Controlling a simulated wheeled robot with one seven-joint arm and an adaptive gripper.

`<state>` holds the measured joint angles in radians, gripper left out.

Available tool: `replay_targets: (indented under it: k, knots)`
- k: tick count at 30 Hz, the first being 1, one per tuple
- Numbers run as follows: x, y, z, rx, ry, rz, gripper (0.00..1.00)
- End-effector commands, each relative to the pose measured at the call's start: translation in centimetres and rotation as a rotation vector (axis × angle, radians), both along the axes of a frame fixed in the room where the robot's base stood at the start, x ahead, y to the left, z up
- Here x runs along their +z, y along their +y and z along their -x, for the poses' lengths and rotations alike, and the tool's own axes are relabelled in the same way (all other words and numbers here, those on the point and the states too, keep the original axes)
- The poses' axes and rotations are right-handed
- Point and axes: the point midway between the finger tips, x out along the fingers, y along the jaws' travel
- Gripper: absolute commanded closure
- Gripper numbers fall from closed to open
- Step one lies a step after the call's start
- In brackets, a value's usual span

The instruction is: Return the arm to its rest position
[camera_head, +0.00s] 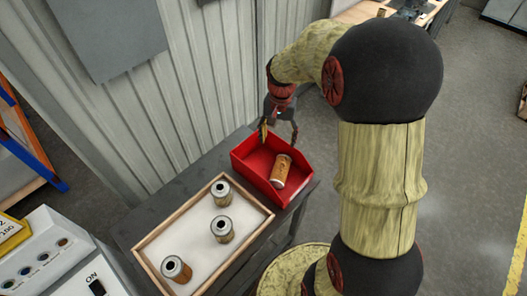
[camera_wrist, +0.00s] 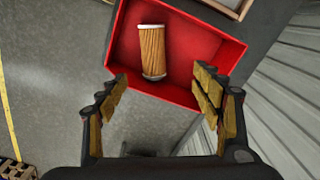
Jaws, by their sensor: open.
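My gripper (camera_head: 279,133) is open and empty, above the far side of a red bin (camera_head: 246,164). In the wrist view my gripper (camera_wrist: 162,98) has its two fingers spread wide, and the red bin (camera_wrist: 205,48) lies beyond them. One filter cartridge (camera_head: 281,170), with an orange-brown body and pale ends, lies on its side in the bin. The same cartridge (camera_wrist: 153,50) shows in the wrist view, apart from the fingers. My arm reaches across the right of the head view.
A wood-rimmed white tray (camera_head: 160,226) beside the bin holds three upright cartridges (camera_head: 221,193), (camera_head: 222,229), (camera_head: 176,269). Both containers stand on a dark table (camera_head: 170,199). A corrugated wall (camera_head: 190,90) rises close behind. A control box (camera_head: 50,258) is at lower left. Open floor lies to the right.

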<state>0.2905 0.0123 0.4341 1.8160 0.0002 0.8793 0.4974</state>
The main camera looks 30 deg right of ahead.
Motion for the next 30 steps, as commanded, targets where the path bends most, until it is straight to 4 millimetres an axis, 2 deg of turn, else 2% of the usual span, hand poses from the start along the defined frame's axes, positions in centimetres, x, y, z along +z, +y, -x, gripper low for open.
replay_targets:
  k: [7,11,14,18,23,30]
  knots:
    - [0.0,0.0,0.0,0.007,0.0,0.0,0.34]
    - [-0.1,0.0,0.1,0.068,0.004,-0.001,0.34]
    - [-1.1,0.8,2.6,0.159,0.044,-0.017,0.34]
    - [0.7,2.4,5.7,0.286,0.025,-0.011,0.34]
    - [2.9,4.5,8.6,0.408,-0.023,0.011,0.34]
    - [6.1,8.5,13.8,0.597,-0.158,0.079,0.34]
